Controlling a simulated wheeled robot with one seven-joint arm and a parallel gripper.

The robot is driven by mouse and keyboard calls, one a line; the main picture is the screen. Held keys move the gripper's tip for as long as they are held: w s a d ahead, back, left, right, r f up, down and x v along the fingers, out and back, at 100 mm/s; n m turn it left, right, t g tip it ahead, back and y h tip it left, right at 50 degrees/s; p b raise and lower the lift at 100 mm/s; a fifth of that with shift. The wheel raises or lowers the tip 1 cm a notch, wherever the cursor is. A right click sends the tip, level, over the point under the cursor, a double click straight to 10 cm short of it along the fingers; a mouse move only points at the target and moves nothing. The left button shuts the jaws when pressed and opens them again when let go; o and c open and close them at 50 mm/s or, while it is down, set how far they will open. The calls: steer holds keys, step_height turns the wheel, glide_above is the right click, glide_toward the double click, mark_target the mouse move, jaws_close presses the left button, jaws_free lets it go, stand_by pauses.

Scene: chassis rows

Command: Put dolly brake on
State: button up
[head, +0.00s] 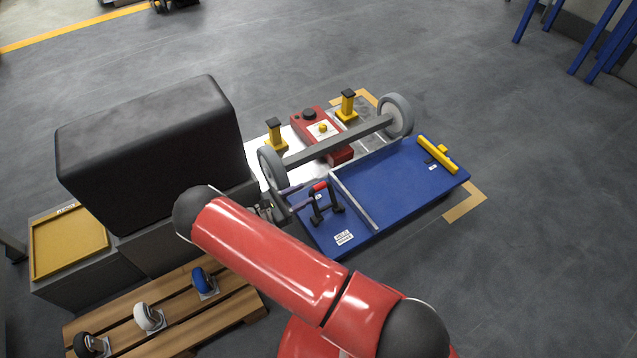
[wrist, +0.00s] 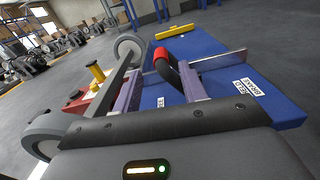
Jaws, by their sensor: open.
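The dolly has a blue deck (head: 385,195) with a white label. On its near left part stands a black brake lever (head: 337,208) with a red-tipped grip (head: 320,187). My gripper (head: 294,199) is open and empty just left of the lever, its fingers pointing toward it. In the wrist view my open fingers (wrist: 161,88) are spread, and the red grip (wrist: 162,61) shows ahead, in line with the gap between them. The black lever (wrist: 182,77) runs down from it toward the right finger. I cannot tell whether a finger touches it.
An axle (head: 335,142) with two grey wheels crosses behind the deck, near a red box (head: 338,152) and yellow posts (head: 276,136). A yellow bar (head: 438,155) lies at the deck's far end. A pallet (head: 165,315) with casters stands at lower left. Floor to the right is clear.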

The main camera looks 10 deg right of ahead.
mark_target(315, 189)
steer(key=x, duration=0.7)
steer(key=shift+d, duration=0.1)
steer(key=shift+c, duration=0.2)
jaws_close()
